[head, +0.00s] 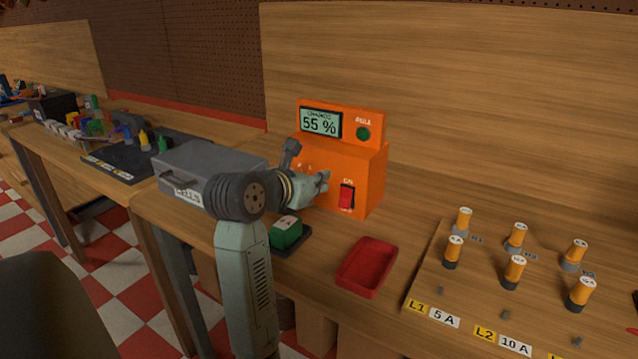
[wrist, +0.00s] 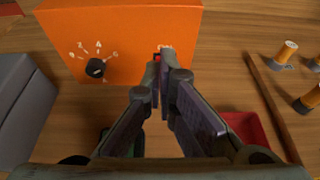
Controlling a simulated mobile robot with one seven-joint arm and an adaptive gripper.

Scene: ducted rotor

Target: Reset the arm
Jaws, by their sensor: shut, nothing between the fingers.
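My gripper (head: 318,184) is in front of the orange charger box (head: 369,172), close to its red switch (head: 346,196). In the wrist view my gripper (wrist: 160,68) is shut and empty, its fingertips overlapping the red switch, which is mostly hidden. I cannot tell if the fingertips touch the switch. My arm reaches up from the bottom of the head view and bends toward the box. The display (head: 320,123) on the box reads 55 %, beside a dark green round lamp (head: 363,134). A black dial (wrist: 96,68) shows on the box's face.
A green battery block (head: 286,233) sits on a dark pad below my gripper. A red tray (head: 367,266) lies to its right. A grey case (head: 209,165) stands left. A wooden fuse board (head: 437,270) with several orange fuses is at right.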

